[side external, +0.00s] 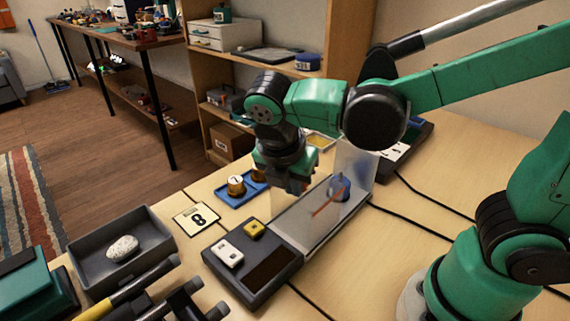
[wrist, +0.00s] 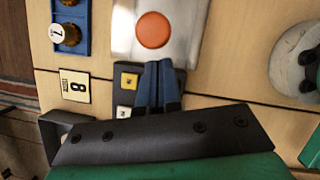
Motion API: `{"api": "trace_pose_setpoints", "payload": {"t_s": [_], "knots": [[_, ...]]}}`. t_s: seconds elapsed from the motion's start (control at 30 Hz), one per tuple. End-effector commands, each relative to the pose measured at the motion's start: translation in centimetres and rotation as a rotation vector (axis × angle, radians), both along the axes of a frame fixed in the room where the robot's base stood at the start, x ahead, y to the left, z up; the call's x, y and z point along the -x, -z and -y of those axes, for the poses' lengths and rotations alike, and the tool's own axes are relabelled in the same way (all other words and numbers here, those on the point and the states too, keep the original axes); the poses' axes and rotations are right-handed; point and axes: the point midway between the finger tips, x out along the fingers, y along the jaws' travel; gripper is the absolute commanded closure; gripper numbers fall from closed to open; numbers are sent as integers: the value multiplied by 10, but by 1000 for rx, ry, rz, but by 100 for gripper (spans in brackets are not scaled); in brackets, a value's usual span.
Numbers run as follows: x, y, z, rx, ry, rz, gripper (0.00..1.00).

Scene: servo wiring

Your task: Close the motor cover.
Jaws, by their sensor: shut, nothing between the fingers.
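A pale, see-through panel (side external: 356,160), which looks like the motor cover, stands upright at the far end of a light grey base plate (side external: 290,232). A small blue motor-like part (side external: 339,187) sits on the plate near the panel, with a thin orange piece (side external: 326,203) beside it. In the wrist view an orange disc (wrist: 153,30) lies on the pale plate (wrist: 122,28), just beyond my fingertips. My gripper (side external: 298,188) is above the left side of the plate, pointing down. Its blue fingers (wrist: 158,66) are together and empty. Whether they touch anything is unclear.
A dark box with white and yellow blocks (side external: 253,262) adjoins the plate's near end. A blue tray (side external: 228,196) with gold-coloured knobs and an "8" card (side external: 198,219) lie left. A grey bin (side external: 150,235) holds a pale stone. Black cables cross the table at right.

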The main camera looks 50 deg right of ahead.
Motion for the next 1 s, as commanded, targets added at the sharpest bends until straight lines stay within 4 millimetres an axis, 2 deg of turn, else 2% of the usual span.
{"api": "trace_pose_setpoints", "payload": {"t_s": [0.37,0.47,0.57,0.8,1.0], "knots": [[-1,0,3,0,0,1,100],[-1,0,9,-1,3,1,100],[-1,0,27,-1,9,0,100],[-1,0,89,-1,13,0,100],[-1,0,120,0,5,1,100]]}}
